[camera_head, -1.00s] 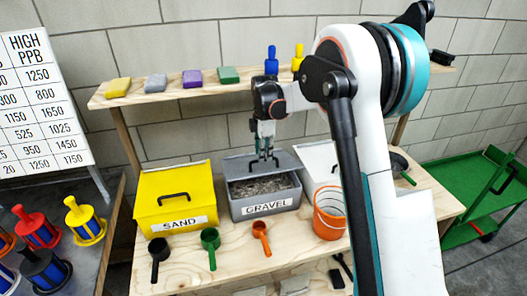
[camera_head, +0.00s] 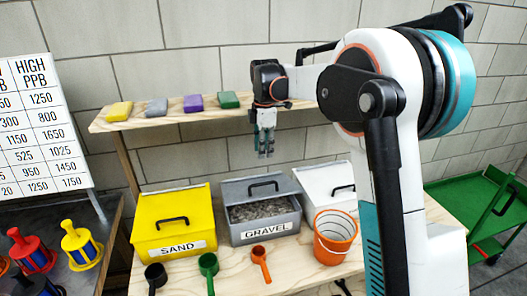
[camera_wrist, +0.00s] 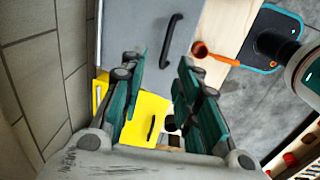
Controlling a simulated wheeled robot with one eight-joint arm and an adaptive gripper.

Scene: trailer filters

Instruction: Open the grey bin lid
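The grey bin (camera_head: 262,233), labelled GRAVEL, stands on the wooden bench between the yellow and white bins. Its grey lid (camera_head: 236,189) is tilted up at the back, with grey gravel (camera_head: 262,209) showing through the open front. A black handle (camera_head: 264,184) is on the lid. My gripper (camera_head: 265,154) is above and behind the lid, apart from it, pointing down. In the wrist view its two green-sided fingers (camera_wrist: 160,72) are spread with nothing between them. A grey surface (camera_wrist: 140,30) with a black handle (camera_wrist: 172,35) shows beyond the fingertips.
A yellow SAND bin (camera_head: 172,220) is at left and a white bin (camera_head: 322,183) at right. A wooden shelf (camera_head: 175,115) with sponges runs behind my gripper.

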